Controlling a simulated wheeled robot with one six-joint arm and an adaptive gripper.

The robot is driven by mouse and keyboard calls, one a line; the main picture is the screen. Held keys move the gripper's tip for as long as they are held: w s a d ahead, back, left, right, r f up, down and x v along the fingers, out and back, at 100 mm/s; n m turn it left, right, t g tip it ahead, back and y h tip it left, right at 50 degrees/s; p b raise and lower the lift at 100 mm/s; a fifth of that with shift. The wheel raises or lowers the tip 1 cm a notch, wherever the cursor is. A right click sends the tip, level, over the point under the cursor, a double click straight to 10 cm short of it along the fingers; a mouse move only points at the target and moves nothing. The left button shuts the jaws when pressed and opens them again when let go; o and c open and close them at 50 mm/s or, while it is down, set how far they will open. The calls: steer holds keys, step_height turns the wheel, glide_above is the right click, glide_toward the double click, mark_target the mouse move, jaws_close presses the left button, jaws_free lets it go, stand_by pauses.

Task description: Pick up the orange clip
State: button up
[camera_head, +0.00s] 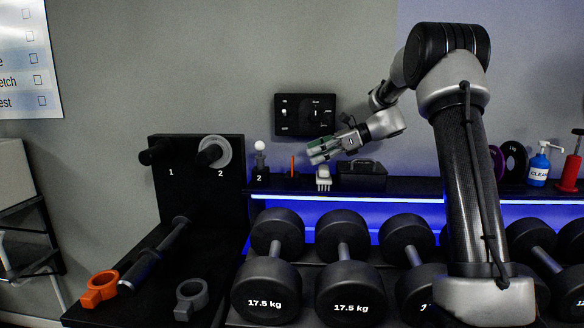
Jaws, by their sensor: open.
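The orange clip (99,289) lies on the black stand's base at the lower left, a ring-shaped collar with a handle-like tab. It is next to the end of a dark bar (155,254). A grey clip (191,298) of similar shape lies to its right on the same base. My gripper (312,152) is open and appears empty, up near the back wall above the shelf, well to the right of and higher than the orange clip. Part of my arm blocks the view of the rack on the right.
The black stand (200,235) has two pegs marked 1 and 2; a pale ring (215,152) hangs on peg 2. Several dumbbells (268,292) fill the rack. The shelf holds a brush (323,178), a black box (361,174) and a blue-white bottle (539,165).

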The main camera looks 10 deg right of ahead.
mark_target(293, 157)
steer(key=x, duration=0.7)
steer(key=shift+w+a+r, duration=0.3)
steer(key=shift+w+a, duration=0.05)
steer(key=shift+w, duration=0.1)
steer(key=c, duration=1.1)
steer(key=shift+c, duration=0.2)
steer(key=shift+r, duration=0.1)
steer(key=r, duration=0.7)
steer(key=shift+s+a, duration=0.1)
steer(key=shift+s, duration=0.25)
steer(key=s+a, duration=0.2)
steer(key=s, duration=0.6)
steer(key=s+a, duration=0.3)
steer(key=s, duration=0.5)
steer(key=shift+s, duration=0.25)
steer(key=shift+a, duration=0.15)
